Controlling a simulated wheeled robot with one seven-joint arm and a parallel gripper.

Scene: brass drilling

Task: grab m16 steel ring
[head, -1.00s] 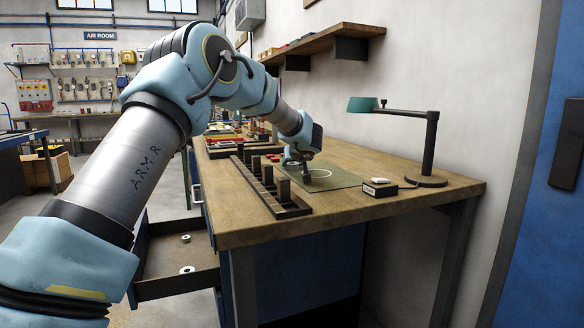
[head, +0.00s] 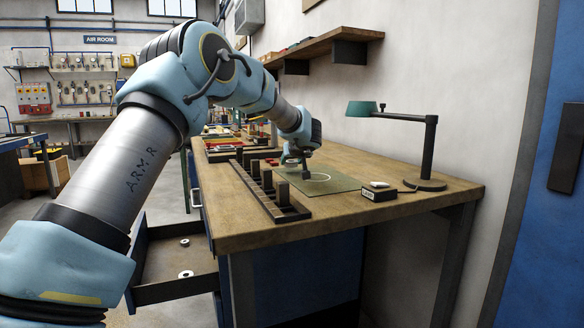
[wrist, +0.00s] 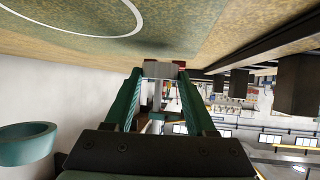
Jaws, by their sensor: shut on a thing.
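My gripper (head: 303,158) is low over the dark green mat (head: 338,185) on the wooden bench in the head view. In the wrist view my gripper (wrist: 163,72) has its two green fingers closed on a small grey metal piece (wrist: 160,71) held between the tips. The piece shows edge-on, so I cannot tell its hole or any size mark. Two loose pale metal rings lie in the open drawer, one farther back (head: 185,242) and one nearer (head: 186,274).
A black rack with upright posts (head: 282,213) stands left of the mat. A small dark box with a pale top (head: 379,194) and a green desk lamp (head: 427,184) stand to the right. A wall shelf (head: 325,42) is above. The front bench corner is clear.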

